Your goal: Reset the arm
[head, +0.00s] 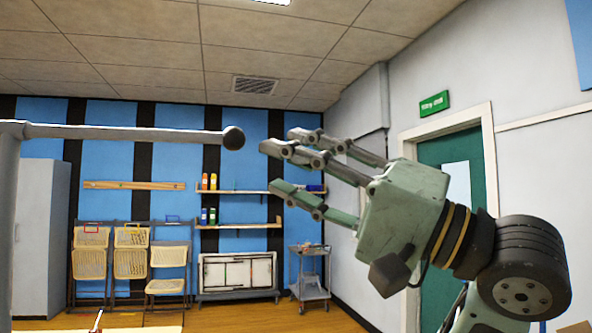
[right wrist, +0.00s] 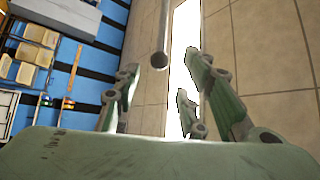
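My right gripper (head: 275,168) is raised in the air at the centre right of the head view, with its green and grey fingers pointing left. Its fingers are spread apart, with nothing between them. The right wrist view also shows these open fingers (right wrist: 158,85) beyond the green palm. My left gripper is not in view.
A grey horizontal bar (head: 130,132) with a dark ball end (head: 232,138) reaches in from the left, close to my right fingertips. A green door (head: 455,190) is behind my right arm.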

